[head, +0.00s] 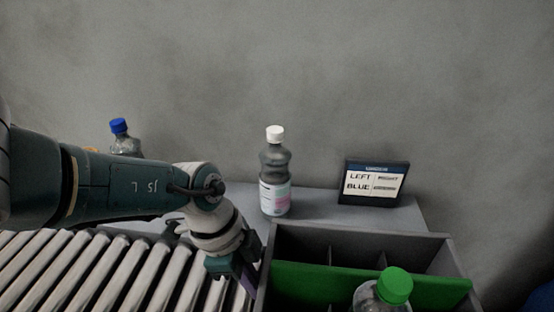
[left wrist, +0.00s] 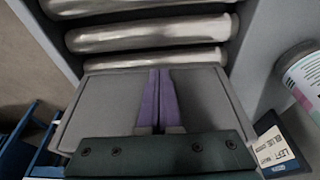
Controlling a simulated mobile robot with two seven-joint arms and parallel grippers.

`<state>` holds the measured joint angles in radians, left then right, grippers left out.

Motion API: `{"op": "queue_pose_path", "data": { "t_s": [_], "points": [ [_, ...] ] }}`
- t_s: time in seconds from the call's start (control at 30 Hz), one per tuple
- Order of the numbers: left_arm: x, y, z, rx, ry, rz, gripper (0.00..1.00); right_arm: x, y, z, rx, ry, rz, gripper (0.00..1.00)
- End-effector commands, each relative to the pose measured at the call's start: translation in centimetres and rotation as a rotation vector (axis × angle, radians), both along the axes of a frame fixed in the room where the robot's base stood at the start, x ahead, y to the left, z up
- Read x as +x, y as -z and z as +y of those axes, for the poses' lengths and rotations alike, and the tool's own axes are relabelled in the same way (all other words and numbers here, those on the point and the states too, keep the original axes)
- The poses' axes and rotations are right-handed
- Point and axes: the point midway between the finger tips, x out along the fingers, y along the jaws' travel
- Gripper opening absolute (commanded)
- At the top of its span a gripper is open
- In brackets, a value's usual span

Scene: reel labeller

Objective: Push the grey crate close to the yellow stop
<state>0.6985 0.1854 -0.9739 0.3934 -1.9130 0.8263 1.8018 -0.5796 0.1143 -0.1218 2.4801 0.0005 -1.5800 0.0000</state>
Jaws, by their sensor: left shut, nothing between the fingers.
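The grey crate (head: 447,258) is at the lower right in the head view, with inner dividers and a green panel (head: 330,285); its near part is cut off. My left gripper (head: 246,284) points down at the crate's left side, its purple fingers shut and empty. In the left wrist view the shut fingers (left wrist: 158,98) lie in front of a grey panel (left wrist: 105,105), apparently the crate's side; I cannot tell whether they touch it. A small yellow-orange bit (head: 91,149) shows behind my left arm; I cannot tell whether it is the yellow stop. My right gripper is out of view.
Metal rollers (head: 100,275) run to the left of the crate. A white-capped bottle (head: 275,175) and a sign (head: 374,182) reading LEFT BLUE stand on the grey ledge behind. A blue-capped bottle (head: 122,138) is partly hidden by my arm. A green-capped bottle (head: 393,288) is at the crate.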

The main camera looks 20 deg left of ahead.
Motion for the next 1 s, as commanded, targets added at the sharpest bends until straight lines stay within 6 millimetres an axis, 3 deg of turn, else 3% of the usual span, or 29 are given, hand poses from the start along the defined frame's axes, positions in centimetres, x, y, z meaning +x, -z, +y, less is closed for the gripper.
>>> {"op": "queue_pose_path", "data": {
  "t_s": [0.13, 0.53, 0.67, 0.8, 1.0],
  "points": [
    [0.4, 0.0, -1.4, -0.001, 0.002, -0.002, 0.00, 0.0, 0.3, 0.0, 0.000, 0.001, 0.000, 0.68],
    [0.5, -0.1, -1.4, -0.001, -0.001, -0.002, 0.00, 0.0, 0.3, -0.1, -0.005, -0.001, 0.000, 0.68],
    [0.2, -0.1, 0.0, 0.001, -0.003, -0.001, 0.00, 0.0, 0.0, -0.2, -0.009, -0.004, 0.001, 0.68],
    [-0.5, -0.2, 3.1, 0.006, -0.005, 0.001, 0.00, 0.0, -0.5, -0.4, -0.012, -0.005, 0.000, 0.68],
    [-0.8, -5.0, 4.1, 0.003, 0.000, 0.000, 0.00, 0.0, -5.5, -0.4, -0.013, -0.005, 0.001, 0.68]
  ]
}}
